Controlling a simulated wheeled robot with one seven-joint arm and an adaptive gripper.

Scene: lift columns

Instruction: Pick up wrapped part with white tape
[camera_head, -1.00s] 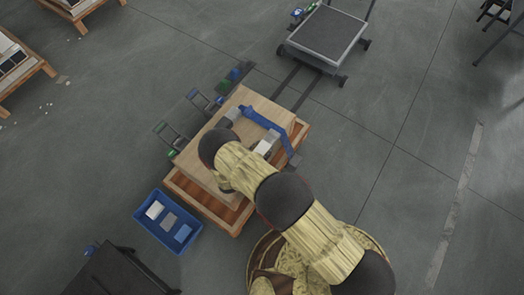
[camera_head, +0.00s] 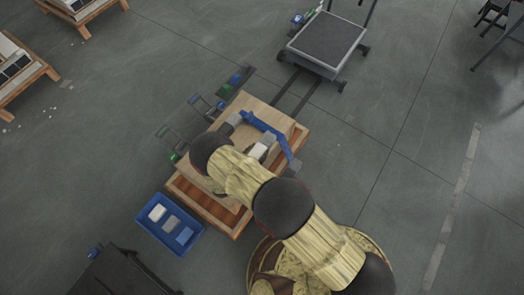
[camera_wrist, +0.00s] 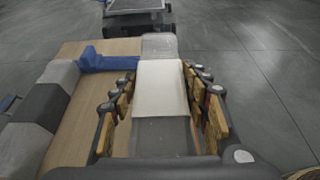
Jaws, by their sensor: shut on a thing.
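The wrapped part with white tape (camera_wrist: 160,90) is a long grey block with a white band around its middle. It lies between the fingers of my gripper (camera_wrist: 160,98) in the wrist view, with fingers close on both sides. My gripper is shut on it. The white band also shows in the head view (camera_head: 259,151), where my arm hides most of the gripper. Whether the part still touches the board below is unclear.
A blue bin (camera_head: 147,232) with several blocks stands left of the pallet. A wheeled cart (camera_head: 327,43) stands beyond.

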